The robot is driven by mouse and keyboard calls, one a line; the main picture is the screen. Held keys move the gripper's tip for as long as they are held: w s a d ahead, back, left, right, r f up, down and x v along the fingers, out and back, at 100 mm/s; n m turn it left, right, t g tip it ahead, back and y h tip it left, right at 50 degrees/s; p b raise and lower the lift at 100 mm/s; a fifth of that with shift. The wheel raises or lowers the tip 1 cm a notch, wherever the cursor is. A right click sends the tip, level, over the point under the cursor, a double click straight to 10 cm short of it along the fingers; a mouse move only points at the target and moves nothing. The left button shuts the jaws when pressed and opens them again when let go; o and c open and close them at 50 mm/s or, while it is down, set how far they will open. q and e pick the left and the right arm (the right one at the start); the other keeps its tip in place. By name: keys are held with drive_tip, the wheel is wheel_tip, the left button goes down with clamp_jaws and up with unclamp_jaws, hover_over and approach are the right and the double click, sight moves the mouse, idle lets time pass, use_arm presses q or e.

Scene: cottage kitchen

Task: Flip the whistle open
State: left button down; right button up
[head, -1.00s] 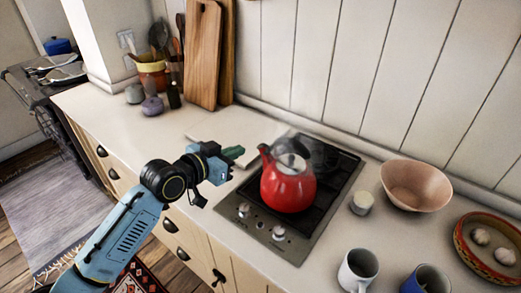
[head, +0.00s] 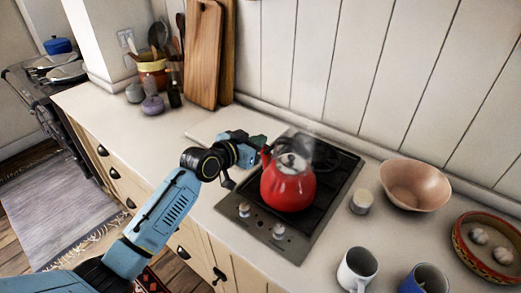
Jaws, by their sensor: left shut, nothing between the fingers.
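The red kettle (head: 288,186) stands on the dark hob, with its spout (head: 267,158) pointing left and up. The whistle at the spout tip is too small and too near my gripper to make out, so I cannot tell if it is open. My left gripper (head: 260,141) is at the spout's upper end, shut and empty. I cannot tell whether it touches the spout. My right gripper is not in view.
Steam rises over the kettle. The hob (head: 257,226) has knobs along its front. A small white jar (head: 361,201), a pinkish bowl (head: 414,186) and two mugs (head: 357,268) stand to the right. Cutting boards (head: 205,55) lean on the wall. The left counter is mostly clear.

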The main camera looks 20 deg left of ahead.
use_arm(q)
drive_tip(key=shift+w+d+f, duration=0.1)
drive_tip(key=shift+w+f, duration=0.05)
drive_tip(key=shift+f, duration=0.55)
drive_tip(key=shift+w+d+f, duration=0.1)
drive_tip(key=shift+w+f, duration=0.1)
drive_tip(key=shift+f, duration=0.55)
drive_tip(key=shift+w+f, duration=0.15)
drive_tip(key=shift+f, duration=0.55)
